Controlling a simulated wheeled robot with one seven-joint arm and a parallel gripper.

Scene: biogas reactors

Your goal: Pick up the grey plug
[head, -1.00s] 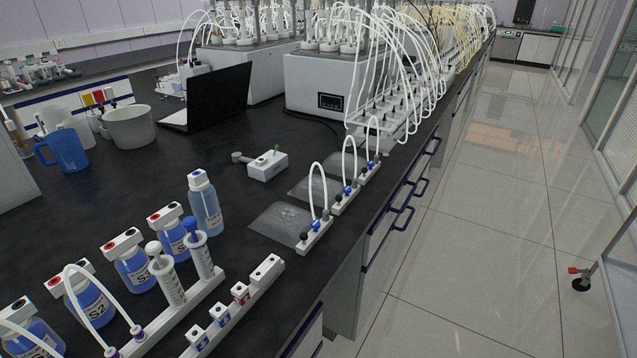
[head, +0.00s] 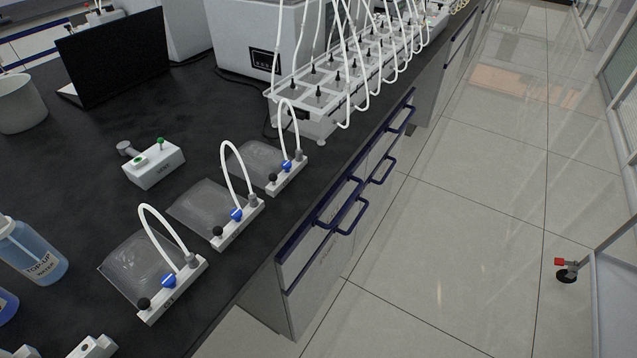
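Three small white stands sit along the bench's right edge, each with a white tube loop, a blue valve, a black knob and a grey plug-like piece. The grey pieces are on the near stand (head: 191,260), the middle stand (head: 252,200) and the far stand (head: 299,156). The tube's end meets or stands beside each grey piece; I cannot tell which. Another grey rounded piece (head: 125,147) lies beside a white box (head: 154,168) with green parts. I cannot tell which is the task's plug. My gripper is not in view.
Clear flat bags (head: 140,268) lie left of the stands. A blue bottle (head: 32,250), laptop (head: 115,55) and white beaker (head: 20,103) stand left. A tubed rack (head: 335,88) stands behind. Drawer handles (head: 340,215) stick out toward the free floor (head: 470,230).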

